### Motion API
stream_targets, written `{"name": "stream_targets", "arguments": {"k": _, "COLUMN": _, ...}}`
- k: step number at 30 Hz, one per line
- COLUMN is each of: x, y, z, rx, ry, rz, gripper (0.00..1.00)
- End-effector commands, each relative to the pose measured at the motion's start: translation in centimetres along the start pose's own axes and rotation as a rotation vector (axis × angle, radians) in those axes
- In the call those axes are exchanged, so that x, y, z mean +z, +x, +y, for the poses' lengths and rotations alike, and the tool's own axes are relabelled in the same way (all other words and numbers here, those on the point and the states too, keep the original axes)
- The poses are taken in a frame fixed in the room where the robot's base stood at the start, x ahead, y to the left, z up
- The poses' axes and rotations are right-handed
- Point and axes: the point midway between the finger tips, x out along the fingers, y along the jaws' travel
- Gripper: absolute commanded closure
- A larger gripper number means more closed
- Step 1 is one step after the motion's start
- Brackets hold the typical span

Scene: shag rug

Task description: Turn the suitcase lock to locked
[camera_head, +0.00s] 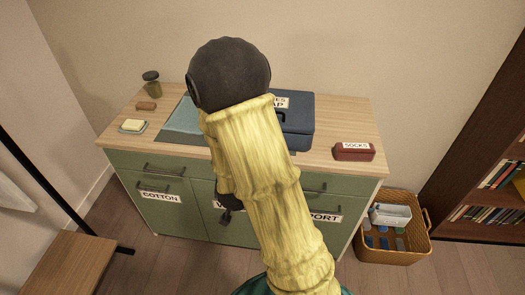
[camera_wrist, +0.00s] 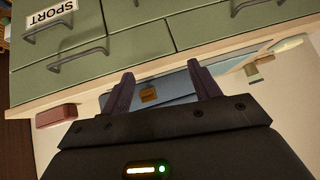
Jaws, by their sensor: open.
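The suitcase (camera_head: 297,122) is a dark blue box with a white label on its top, on the wooden cabinet top. My arm hides its left part in the head view. In the wrist view a blue-grey face (camera_wrist: 178,88), likely the suitcase's, shows between and beyond the fingers. A small brass-orange patch (camera_wrist: 149,94) on it looks like the lock; its turn position is too small to read. My gripper (camera_wrist: 161,72) is open and empty, with its two dark fingers on either side of this patch. I cannot tell whether they touch anything. The head view mostly hides my gripper.
The green cabinet (camera_head: 140,180) has handled, labelled drawers below the wooden top (camera_head: 335,115). A red socks box (camera_head: 353,151) lies right of the suitcase. A wicker basket (camera_head: 393,250) stands right.

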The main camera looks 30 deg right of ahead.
Motion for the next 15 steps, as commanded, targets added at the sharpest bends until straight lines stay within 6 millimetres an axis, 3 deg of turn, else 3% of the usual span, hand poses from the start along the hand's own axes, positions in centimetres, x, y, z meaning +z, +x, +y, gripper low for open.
{"name": "stream_targets", "arguments": {"k": 1, "x": 0.5, "y": 1.4, "z": 0.6, "rx": 0.026, "ry": 0.016, "rz": 0.047, "gripper": 0.38}}
{"name": "stream_targets", "arguments": {"k": 6, "x": 0.3, "y": 4.0, "z": 2.7, "rx": 0.1, "ry": 0.057, "rz": 0.264, "gripper": 0.38}}
{"name": "stream_targets", "arguments": {"k": 15, "x": 0.1, "y": 4.7, "z": 5.4, "rx": 0.17, "ry": -0.019, "rz": 0.672, "gripper": 0.38}}
